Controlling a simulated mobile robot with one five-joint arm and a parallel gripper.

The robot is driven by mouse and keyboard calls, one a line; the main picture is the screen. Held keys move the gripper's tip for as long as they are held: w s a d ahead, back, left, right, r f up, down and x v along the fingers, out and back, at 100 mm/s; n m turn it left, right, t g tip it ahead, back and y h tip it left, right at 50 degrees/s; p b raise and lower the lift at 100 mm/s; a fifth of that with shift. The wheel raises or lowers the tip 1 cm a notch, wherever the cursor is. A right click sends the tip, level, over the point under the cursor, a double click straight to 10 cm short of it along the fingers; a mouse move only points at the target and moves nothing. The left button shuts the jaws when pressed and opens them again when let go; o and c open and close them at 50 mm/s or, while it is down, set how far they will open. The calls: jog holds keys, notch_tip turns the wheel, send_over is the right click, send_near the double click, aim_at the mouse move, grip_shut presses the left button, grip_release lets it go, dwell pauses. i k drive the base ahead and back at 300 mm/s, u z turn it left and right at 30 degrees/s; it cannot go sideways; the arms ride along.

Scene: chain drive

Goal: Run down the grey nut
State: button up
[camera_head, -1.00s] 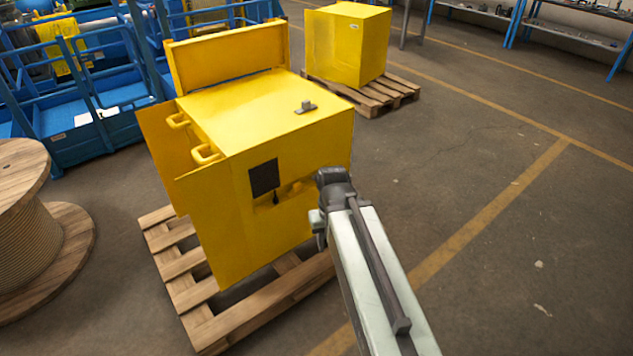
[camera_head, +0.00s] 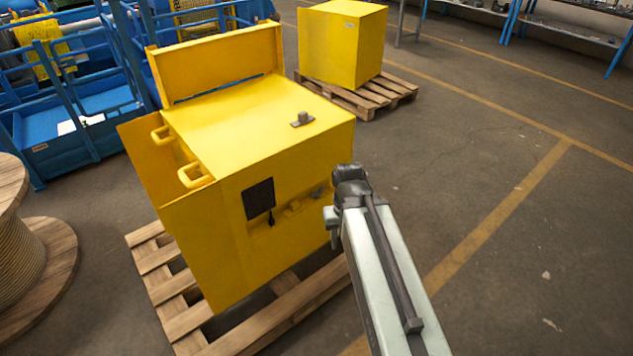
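A yellow cabinet (camera_head: 225,230) stands on a wooden pallet in the middle left. A small grey fitting with a raised knob (camera_head: 303,119) sits on its top near the right edge. I cannot tell whether either is the grey nut. My gripper (camera_head: 340,205) is at the far end of my pale arm, in front of the cabinet's right front edge. Its fingers are hidden or too small to make out, and contact cannot be judged.
A dark panel (camera_head: 258,198) and yellow handles (camera_head: 195,175) are on the cabinet. The wooden pallet (camera_head: 280,312) juts out below it. A cable reel (camera_head: 45,265) stands left, blue lifts (camera_head: 80,130) behind. Another yellow box (camera_head: 343,45) stands behind. Floor at right is clear.

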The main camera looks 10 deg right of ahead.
aim_at(315, 195)
jog(key=k, duration=0.6)
jog(key=u, duration=0.3)
jog(key=i, duration=0.95)
jog(key=u, duration=0.85)
jog(key=k, duration=0.75)
jog(key=u, duration=0.1)
jog(key=i, duration=0.95)
jog(key=z, duration=0.1)
